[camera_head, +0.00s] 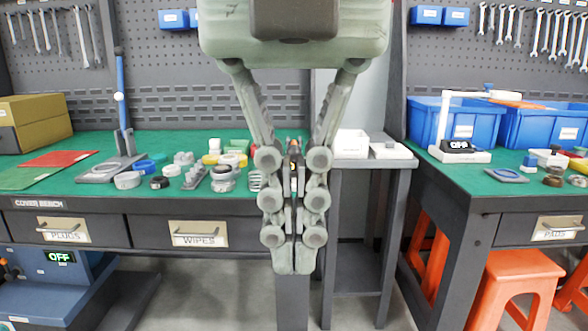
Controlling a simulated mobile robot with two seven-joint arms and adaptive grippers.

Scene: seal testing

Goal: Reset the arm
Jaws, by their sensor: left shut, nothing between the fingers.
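My left gripper (294,258) hangs upside down in the middle of the head view, close to the camera, fingers pointing down. Its grey-green palm is at the top edge. Its two fingers are together at the tips, shut with nothing between them. It hides the right end of the left bench and part of the gap behind. My right gripper is not in view.
A left bench with a green top (120,190) holds rings, small fittings and a blue-handled press (122,100). A grey stand (370,165) is behind the gripper. The right bench (500,190) carries blue bins (545,125) and a white device (458,150). Orange stools (515,270) stand beneath.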

